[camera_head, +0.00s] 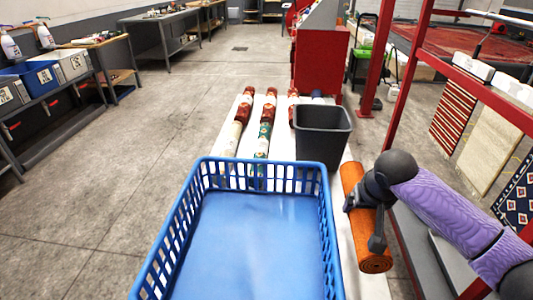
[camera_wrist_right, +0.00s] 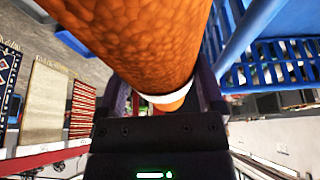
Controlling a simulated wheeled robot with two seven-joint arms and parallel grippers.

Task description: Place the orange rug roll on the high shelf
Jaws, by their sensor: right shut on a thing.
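The orange rug roll (camera_head: 375,256) lies lengthwise in the head view, just right of the blue basket, its spiral end facing me. My right gripper (camera_head: 364,208) is shut around its middle. In the wrist view, the roll (camera_wrist_right: 140,40) runs between both fingers of the gripper (camera_wrist_right: 165,98), with a white band around it. The roll overlaps the white surface's right edge in the head view; I cannot tell whether it touches it. A red rack frame (camera_head: 402,100) stands at the right; I cannot tell which part is the high shelf. My left gripper is out of view.
The blue basket (camera_head: 323,200) is empty in front of me. Behind it, a dark grey bin (camera_head: 322,138) and several patterned rolls (camera_head: 240,118) sit on the white surface (camera_head: 222,142). Flat rugs (camera_head: 482,140) hang at the right. The floor (camera_head: 110,170) at left is clear.

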